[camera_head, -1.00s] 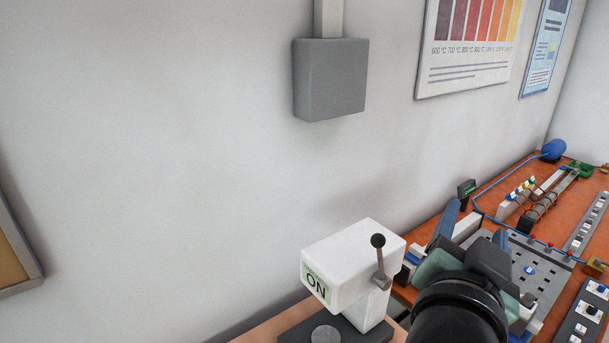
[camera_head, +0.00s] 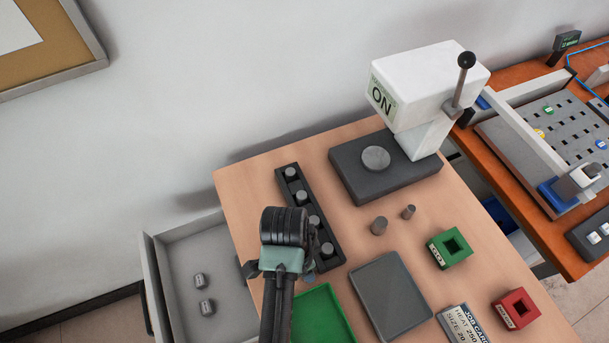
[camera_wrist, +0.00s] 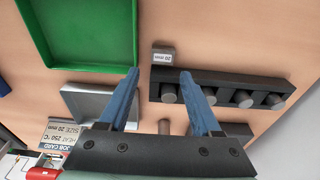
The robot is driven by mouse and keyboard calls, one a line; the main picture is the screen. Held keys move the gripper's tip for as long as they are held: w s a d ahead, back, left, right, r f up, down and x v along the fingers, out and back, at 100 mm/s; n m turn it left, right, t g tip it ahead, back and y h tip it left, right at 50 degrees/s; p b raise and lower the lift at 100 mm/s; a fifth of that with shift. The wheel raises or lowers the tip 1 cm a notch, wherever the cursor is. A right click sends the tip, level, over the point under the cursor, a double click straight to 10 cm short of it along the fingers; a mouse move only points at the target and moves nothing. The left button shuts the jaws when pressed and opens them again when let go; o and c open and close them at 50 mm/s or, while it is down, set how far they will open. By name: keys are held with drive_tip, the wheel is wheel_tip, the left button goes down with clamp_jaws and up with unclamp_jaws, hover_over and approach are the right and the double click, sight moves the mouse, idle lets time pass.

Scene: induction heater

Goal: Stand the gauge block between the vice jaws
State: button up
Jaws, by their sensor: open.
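A small grey gauge block (camera_wrist: 163,56) marked "20 mm" lies on the wooden bench in the wrist view, beside the end of the black rack. My gripper (camera_wrist: 159,73) is open, its two blue fingers spread with the block just beyond and between the tips in the picture. Nothing is held. In the head view one blue finger (camera_head: 308,277) shows beside my wrist, and my arm hides the block. Two more labelled grey blocks (camera_head: 200,281) (camera_head: 206,307) lie in the open drawer. I cannot make out the vice jaws in either view.
The black rack (camera_head: 295,188) holds several grey cylinders. A green tray (camera_head: 318,312), a grey tray (camera_head: 390,298), a green box (camera_head: 450,249) and a red box (camera_head: 516,309) stand on the bench.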

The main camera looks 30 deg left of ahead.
drive_tip(key=shift+w+d+f+p, duration=0.1)
drive_tip(key=shift+w+f+p, duration=0.05)
drive_tip(key=shift+f, duration=1.1)
drive_tip(key=shift+w+a+f+p, duration=0.1)
drive_tip(key=shift+w+f+p, duration=0.05)
drive_tip(key=shift+f, duration=1.15)
drive_tip(key=shift+w+d+f+p, duration=0.1)
drive_tip(key=shift+w+f+p, duration=0.05)
drive_tip(key=shift+f, duration=1.1)
clamp_jaws()
